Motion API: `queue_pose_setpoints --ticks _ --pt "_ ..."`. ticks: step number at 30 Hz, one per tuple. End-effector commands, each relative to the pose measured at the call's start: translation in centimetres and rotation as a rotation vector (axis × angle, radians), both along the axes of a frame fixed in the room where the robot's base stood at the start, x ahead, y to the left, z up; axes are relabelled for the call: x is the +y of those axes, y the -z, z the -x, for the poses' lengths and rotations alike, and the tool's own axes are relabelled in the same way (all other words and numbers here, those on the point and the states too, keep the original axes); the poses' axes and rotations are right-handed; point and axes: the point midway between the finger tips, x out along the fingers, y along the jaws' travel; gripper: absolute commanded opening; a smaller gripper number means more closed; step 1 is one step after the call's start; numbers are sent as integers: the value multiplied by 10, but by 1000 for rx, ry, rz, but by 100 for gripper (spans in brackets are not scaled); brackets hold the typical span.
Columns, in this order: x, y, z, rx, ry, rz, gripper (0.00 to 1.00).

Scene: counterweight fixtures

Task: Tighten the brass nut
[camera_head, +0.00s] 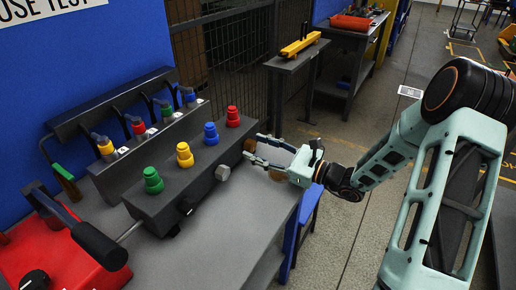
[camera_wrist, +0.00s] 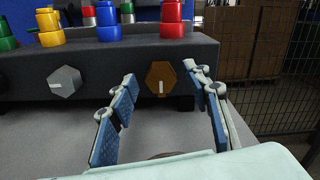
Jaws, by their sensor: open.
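The brass nut (camera_wrist: 161,78) is a brown-gold hexagon with a pale upright mark, on the front face of the dark block (camera_wrist: 110,66). In the wrist view it lies between and just beyond the fingertips of my gripper (camera_wrist: 160,80). The gripper is open, one finger to each side, and I see no contact with the nut. In the head view the nut (camera_head: 249,146) shows at the block's right end, partly hidden by my gripper (camera_head: 257,152). A grey hex nut (camera_wrist: 64,82) sits left of the brass one; it also shows in the head view (camera_head: 222,173).
Green (camera_head: 152,180), yellow (camera_head: 185,155), blue (camera_head: 211,134) and red (camera_head: 232,117) stepped knobs stand on the block. A red box with a black lever (camera_head: 98,243) is at the lower left. The grey bench top (camera_head: 225,220) before the block is clear. A wire fence (camera_wrist: 285,65) stands at the right.

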Motion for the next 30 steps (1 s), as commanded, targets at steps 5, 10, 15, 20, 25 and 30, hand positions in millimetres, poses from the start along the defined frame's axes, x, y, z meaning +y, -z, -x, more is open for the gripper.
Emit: queue_pose_setpoints --ticks 5,10,15,20,25,30 --pt "3 0 -2 0 0 0 44" --pt "3 0 -2 1 0 1 43" --pt "3 0 -2 0 0 1 24" --pt "3 0 -2 0 0 1 7" --pt "3 0 -2 4 0 -1 2" --pt "3 -2 -2 33 0 -21 2"
